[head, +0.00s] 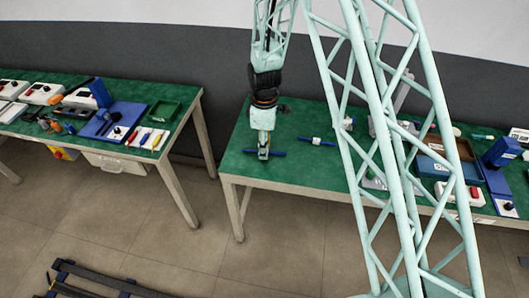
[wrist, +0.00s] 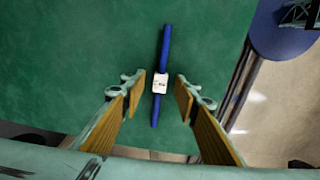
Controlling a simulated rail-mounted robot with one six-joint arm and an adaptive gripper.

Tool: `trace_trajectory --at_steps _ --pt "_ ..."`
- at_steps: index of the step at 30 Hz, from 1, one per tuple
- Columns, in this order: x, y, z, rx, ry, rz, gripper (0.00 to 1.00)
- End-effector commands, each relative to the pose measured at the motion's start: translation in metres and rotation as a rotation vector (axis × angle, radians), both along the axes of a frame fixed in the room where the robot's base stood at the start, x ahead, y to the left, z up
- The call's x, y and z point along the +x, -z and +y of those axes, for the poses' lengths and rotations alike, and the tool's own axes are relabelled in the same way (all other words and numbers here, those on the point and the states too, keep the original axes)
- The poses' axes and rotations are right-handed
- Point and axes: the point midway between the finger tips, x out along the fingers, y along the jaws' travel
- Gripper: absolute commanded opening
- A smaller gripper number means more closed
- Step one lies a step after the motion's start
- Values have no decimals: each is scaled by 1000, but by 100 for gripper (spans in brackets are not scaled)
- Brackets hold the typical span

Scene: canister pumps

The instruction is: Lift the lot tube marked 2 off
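A thin blue tube with a white label (wrist: 160,83) lies on the green table top. The small print on the label is too blurred to read as a number. In the wrist view my gripper (wrist: 160,92) is open, with one finger on each side of the label and a gap to both. In the head view my gripper (head: 263,155) points down over this blue tube (head: 278,153), hiding its middle. A second blue tube with a white label (head: 317,141) lies to its right; its marking is not legible.
The green table (head: 240,170) has its front edge close to the gripper. A brown-and-blue tray (head: 432,166), a blue stand (head: 502,152) and several small devices stand on its right part. Another green table (head: 185,95) with equipment is at the left, across a gap.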

Motion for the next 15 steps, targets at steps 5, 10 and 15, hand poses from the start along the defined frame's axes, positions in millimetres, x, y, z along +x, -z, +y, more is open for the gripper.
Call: trace_trajectory --at_steps 5,10,15 --pt "0 0 0 0 0 0 16" --pt "0 0 0 0 0 0 6" --pt "0 0 0 0 0 0 6"
